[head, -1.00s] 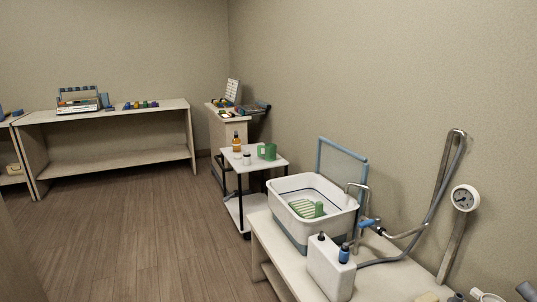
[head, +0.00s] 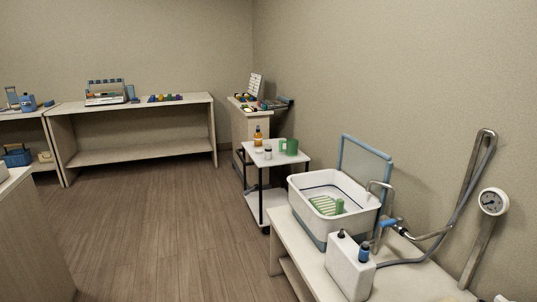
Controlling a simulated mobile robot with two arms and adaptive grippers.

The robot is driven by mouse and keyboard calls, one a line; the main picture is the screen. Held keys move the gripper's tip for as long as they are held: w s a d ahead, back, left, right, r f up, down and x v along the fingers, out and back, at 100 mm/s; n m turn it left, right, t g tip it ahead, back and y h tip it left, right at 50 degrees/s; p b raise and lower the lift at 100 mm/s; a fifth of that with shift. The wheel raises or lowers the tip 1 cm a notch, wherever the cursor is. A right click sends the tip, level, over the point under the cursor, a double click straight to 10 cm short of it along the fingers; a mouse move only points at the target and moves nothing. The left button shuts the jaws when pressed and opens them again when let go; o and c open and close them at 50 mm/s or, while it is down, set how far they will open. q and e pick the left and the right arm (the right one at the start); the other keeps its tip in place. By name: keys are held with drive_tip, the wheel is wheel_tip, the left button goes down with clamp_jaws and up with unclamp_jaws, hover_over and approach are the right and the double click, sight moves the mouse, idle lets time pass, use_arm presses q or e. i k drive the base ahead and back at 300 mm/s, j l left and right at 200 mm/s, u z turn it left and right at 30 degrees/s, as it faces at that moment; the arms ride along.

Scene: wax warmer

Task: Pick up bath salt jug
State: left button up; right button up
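I cannot tell for sure which vessel is the bath salt jug. A green jug-like container (head: 291,147) stands upright on the top of a small white trolley, beside an amber bottle (head: 258,136) and small white-and-green jars (head: 268,152). A blue jug-like container (head: 28,103) stands on the shelf unit at the far left. A white can with a dark cap (head: 350,269) stands on the near right bench. Neither of my grippers is in view.
A white tub (head: 306,199) with a green rack sits on the right bench (head: 287,240), near a hose and gauge (head: 493,202). A long shelf unit (head: 135,107) lines the back wall. A cabinet (head: 30,245) stands near left. The middle floor (head: 170,220) is clear.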

sight(292, 143)
drive_tip(key=i+j+u, duration=0.2)
drive_tip(key=i, duration=0.3)
drive_tip(key=i+u, duration=0.2)
drive_tip(key=i, duration=2.15)
drive_tip(key=i+z, duration=0.15)
drive_tip(key=i, duration=0.3)
drive_tip(key=i+j+z, duration=0.15)
drive_tip(key=i, duration=0.25)
drive_tip(key=i+j+z, duration=0.15)
drive_tip(key=i, duration=0.3)
drive_tip(key=i+j+z, duration=0.15)
drive_tip(key=i, duration=0.25)
